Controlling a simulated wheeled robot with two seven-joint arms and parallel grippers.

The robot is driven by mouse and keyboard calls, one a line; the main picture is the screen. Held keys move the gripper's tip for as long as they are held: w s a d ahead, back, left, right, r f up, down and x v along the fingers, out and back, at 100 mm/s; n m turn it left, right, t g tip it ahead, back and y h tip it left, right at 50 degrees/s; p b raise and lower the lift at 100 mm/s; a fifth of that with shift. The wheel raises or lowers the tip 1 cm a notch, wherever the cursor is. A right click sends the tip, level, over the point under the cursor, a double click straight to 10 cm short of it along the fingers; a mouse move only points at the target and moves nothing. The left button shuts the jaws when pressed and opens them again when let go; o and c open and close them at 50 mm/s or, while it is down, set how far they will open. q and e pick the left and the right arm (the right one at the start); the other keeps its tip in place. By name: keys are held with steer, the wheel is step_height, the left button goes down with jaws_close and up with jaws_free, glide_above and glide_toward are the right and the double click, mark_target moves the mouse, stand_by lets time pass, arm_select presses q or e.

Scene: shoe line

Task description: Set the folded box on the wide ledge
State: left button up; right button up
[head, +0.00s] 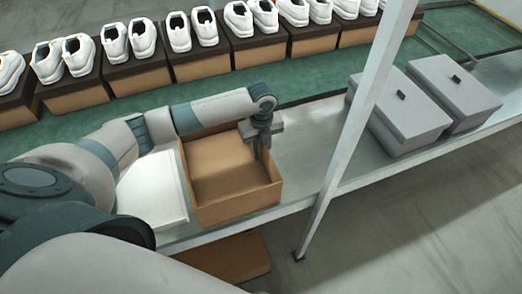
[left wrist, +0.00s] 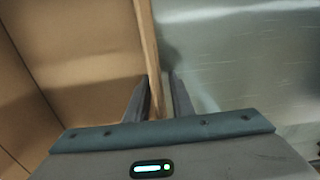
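An open brown cardboard box (head: 238,205) stands upright and unfolded on the grey metal ledge (head: 310,160). Its inside looks empty. My left gripper (head: 262,150) points down at the box's right wall. In the left wrist view, the fingers (left wrist: 160,95) straddle the wall (left wrist: 150,50), one inside the box and one outside. A narrow gap shows between the wall and the outer finger, so the gripper looks open. My right gripper is not in view.
A white sheet or lid (head: 150,195) lies left of the box. Two grey lidded boxes (head: 402,115) stand on the right of the ledge, beyond a slanted pale post (head: 350,130). Shoes on boxes line the green belt (head: 120,118) behind. Another brown box (head: 235,255) shows below.

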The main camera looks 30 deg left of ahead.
arm_select(q)
step_height(320, 180, up, 12)
steer(key=shift+r+b, duration=0.1)
steer(key=shift+b, duration=0.95)
